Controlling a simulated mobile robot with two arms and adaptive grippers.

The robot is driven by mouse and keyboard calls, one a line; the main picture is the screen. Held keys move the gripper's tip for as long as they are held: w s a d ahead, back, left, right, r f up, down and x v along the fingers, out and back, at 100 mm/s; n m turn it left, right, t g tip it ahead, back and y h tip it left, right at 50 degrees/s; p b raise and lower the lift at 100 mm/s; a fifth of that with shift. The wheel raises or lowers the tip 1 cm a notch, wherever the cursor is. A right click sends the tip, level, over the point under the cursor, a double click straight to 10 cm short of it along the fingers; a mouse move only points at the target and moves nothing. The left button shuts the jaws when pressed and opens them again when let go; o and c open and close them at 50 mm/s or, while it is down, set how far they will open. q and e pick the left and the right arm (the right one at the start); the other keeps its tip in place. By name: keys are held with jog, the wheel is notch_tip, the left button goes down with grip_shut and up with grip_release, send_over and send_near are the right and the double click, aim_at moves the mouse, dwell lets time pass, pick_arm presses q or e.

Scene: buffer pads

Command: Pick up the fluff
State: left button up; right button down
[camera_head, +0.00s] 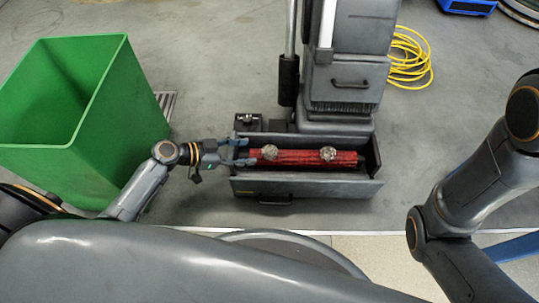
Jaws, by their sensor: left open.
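Two clumps of grey fluff lie on a red roller in an open dark drawer. The left fluff (269,152) is near the roller's left end, and the right fluff (327,154) is further along it. The red roller (298,160) lies lengthwise in the drawer (310,188). My left gripper (250,152) is open at the drawer's left end, its fingers pointing right, just left of the left fluff. I cannot tell whether it touches the fluff. My right arm comes in at the right, but its gripper is out of view.
A green bin (118,110) stands open at the left. The grey machine (345,80) rises behind the drawer. A yellow hose (410,60) lies coiled behind right. A blue object (468,5) is at the top right. Grey floor is clear right of the drawer.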

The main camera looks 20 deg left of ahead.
aim_at(267, 151)
pick_arm(q)
jog(key=b+x, duration=0.1)
jog(key=x, duration=0.3)
jog(key=b+x, duration=0.3)
jog(key=x, duration=0.1)
jog(key=shift+w+f, duration=0.1)
jog(key=shift+f, duration=0.15)
jog(key=shift+w+d+f+b, duration=0.1)
jog(key=shift+w+d+b, duration=0.1)
jog(key=shift+d+b, duration=0.15)
jog(key=c, duration=0.5)
